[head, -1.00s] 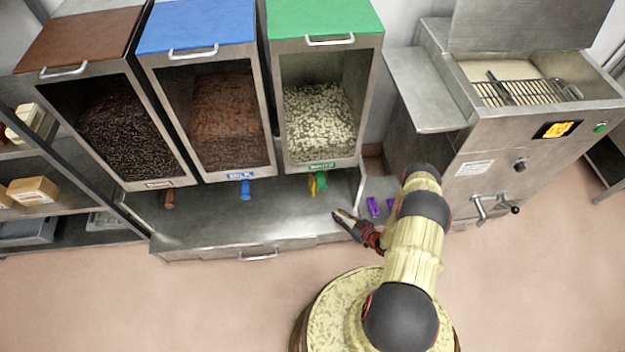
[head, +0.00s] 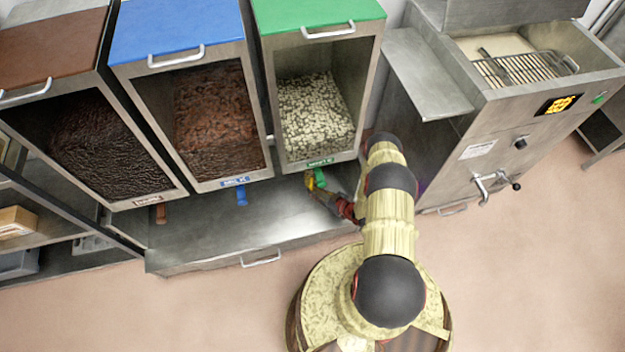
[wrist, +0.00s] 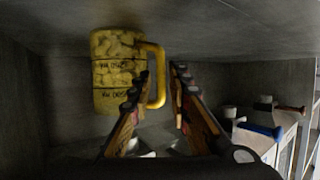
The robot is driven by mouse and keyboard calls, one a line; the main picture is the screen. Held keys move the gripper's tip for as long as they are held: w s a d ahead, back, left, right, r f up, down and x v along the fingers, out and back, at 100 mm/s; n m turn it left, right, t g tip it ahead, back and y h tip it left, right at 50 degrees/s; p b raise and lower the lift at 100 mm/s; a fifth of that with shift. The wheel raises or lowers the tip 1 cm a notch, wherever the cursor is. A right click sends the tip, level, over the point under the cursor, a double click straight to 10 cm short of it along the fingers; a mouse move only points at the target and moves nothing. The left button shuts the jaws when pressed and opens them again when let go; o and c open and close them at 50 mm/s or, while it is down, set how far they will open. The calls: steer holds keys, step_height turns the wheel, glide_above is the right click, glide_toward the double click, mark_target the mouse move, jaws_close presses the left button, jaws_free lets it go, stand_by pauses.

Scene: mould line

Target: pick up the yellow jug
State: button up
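The yellow jug (wrist: 114,72) shows in the wrist view with dark lettering and lines on its side and a handle on its right. In the head view only a small part of the jug (head: 309,184) shows, below the green-lidded bin. My gripper (wrist: 161,73) is open, its two fingers apart, with the jug's handle seen between and just beyond the tips. I cannot tell whether a finger touches it. In the head view my gripper (head: 324,194) is close beside the jug, on its right.
Bins with green (head: 318,14), blue (head: 180,28) and brown (head: 50,50) lids stand above a steel counter (head: 215,225). A blue tap (head: 242,194) hangs left of the jug. A steel machine (head: 500,130) stands right. A barrel (head: 325,290) is under my arm.

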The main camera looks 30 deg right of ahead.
steer(key=shift+b+x, duration=0.45)
steer(key=shift+x, duration=1)
steer(key=shift+f, duration=0.1)
steer(key=shift+c, duration=1.3)
jaws_close()
